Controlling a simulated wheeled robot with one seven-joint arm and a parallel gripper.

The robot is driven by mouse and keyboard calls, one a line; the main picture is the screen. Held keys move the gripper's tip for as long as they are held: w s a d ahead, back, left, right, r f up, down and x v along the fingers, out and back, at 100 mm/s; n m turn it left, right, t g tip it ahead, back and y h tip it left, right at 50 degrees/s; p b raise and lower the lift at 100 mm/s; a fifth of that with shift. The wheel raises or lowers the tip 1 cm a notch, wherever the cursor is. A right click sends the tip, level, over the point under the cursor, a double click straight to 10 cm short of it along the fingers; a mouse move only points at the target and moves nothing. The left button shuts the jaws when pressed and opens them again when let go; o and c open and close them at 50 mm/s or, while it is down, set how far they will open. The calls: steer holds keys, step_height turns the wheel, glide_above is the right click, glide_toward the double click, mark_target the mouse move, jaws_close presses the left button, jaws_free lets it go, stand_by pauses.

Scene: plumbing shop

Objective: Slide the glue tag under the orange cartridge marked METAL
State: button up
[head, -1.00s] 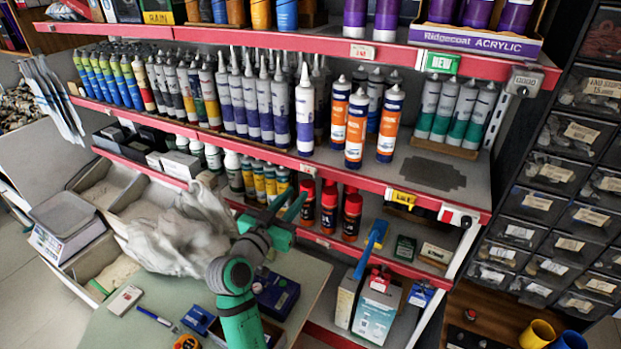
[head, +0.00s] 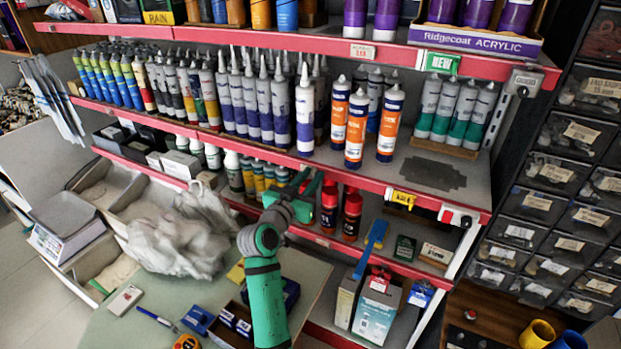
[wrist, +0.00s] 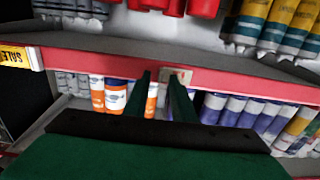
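My gripper (head: 311,186) is in front of the middle shelf's red rail, left of the orange cartridges; the arm reaches up to it from below. The wrist view is upside down. There my gripper (wrist: 158,76) has its two dark fingers parted, with a gap between them. A small cream tag (wrist: 184,75) is on the red rail at the right fingertip, which covers part of it. I cannot tell whether they touch. Orange-and-white cartridges (head: 356,128) stand on the middle shelf, right of the gripper; they also show in the wrist view (wrist: 115,96). Their lettering is too small to read.
A yellow SALE tag (wrist: 15,57) is further along the same rail; it also shows in the head view (head: 402,198). Red-capped cans (head: 351,216) stand on the lower shelf close to the gripper. Purple-and-white cartridges (head: 305,115) stand left of the orange ones.

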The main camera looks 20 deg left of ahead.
jaws_close()
stand_by(1.3)
